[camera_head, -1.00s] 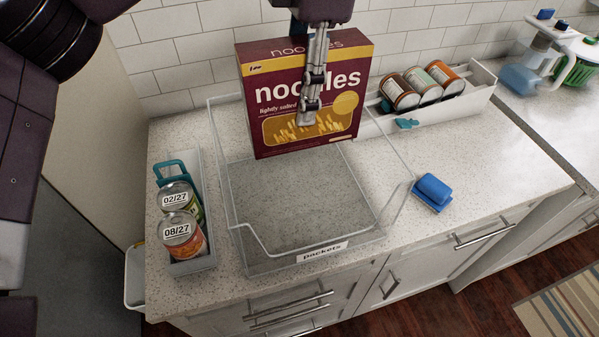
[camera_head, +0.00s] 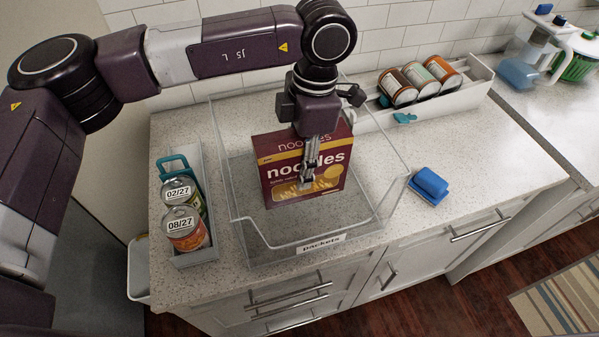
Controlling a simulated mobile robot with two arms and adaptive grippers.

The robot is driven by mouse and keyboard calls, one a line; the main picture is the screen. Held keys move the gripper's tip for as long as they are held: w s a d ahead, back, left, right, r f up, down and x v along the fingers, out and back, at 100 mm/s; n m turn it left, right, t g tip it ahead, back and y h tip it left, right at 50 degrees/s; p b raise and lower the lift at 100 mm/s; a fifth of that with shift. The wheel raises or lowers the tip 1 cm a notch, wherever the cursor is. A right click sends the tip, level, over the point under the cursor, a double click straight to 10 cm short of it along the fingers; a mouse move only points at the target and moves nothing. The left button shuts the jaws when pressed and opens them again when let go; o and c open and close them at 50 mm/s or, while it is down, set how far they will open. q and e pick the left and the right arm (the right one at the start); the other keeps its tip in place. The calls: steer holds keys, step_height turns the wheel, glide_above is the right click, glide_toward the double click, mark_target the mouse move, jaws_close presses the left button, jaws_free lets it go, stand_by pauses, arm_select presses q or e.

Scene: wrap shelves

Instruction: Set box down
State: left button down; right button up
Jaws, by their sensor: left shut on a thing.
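The noodles box (camera_head: 275,181) is dark red with a yellow stripe and stands upright inside the clear bin labelled "packets" (camera_head: 321,244). Its lower edge is within the bin's walls, toward the back half. I cannot tell whether its base touches the bin floor. My left gripper (camera_head: 308,182) comes down from above and is shut on the box at its top, one finger across the front face. My right gripper is not in view.
A narrow grey tray (camera_head: 196,259) with dated cans (camera_head: 185,229) stands left of the bin. A white rack (camera_head: 450,98) with several cans is behind right. A blue sponge-like item (camera_head: 431,184) lies right of the bin. The counter front right is clear.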

mark_target(278, 155)
arm_select(q)
step_height(278, 155, down, 4)
steer(key=shift+f+p, duration=0.15)
steer(key=shift+p, duration=0.35)
steer(key=shift+f, duration=0.1)
steer(key=c, duration=1.2)
jaws_free()
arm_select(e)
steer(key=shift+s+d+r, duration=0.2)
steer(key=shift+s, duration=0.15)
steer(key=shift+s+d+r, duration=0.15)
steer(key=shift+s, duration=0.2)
arm_select(q)
steer(key=shift+r, duration=0.25)
steer(key=r+b, duration=0.1)
steer(key=r, duration=0.2)
steer(key=d+r+b, duration=0.1)
steer(key=r, duration=0.3)
steer(key=r+b, duration=0.1)
steer(key=r, duration=0.2)
steer(key=shift+w+d+r, duration=0.15)
steer(key=shift+w+r, duration=0.05)
steer(key=shift+r+b, duration=0.3)
steer(key=shift+r, duration=0.35)
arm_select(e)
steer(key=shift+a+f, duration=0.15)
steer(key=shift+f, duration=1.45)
